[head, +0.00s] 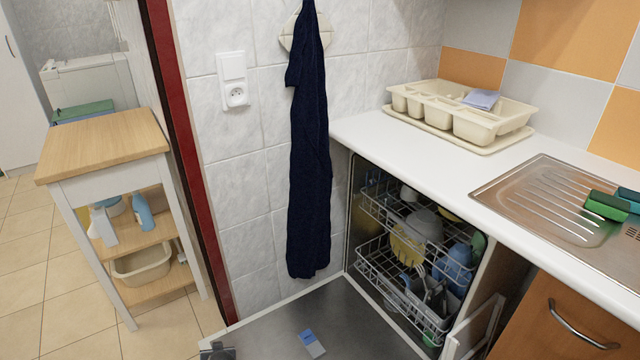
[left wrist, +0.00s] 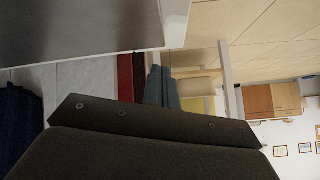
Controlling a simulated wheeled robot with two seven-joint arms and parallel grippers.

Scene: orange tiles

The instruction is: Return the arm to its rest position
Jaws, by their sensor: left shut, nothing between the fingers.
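My left gripper (head: 217,351) shows only as a dark piece at the bottom edge of the head view, by the left corner of the open dishwasher door (head: 265,335). In the left wrist view its two grey-blue fingers (left wrist: 162,82) are together with nothing between them, beyond the dark gripper body. The door's grey panel and pale edge also show there (left wrist: 90,25), apart from the fingers. The rest of the left arm is hidden in the head view. My right gripper is in neither view.
A blue-and-white packet (head: 312,343) lies on the door. The dishwasher racks (head: 375,265) hold dishes. A dark towel (head: 310,150) hangs on the wall. A wooden-topped cart (head: 105,145) stands left, beyond a red door frame (head: 185,150). The white counter (head: 410,150) is at right.

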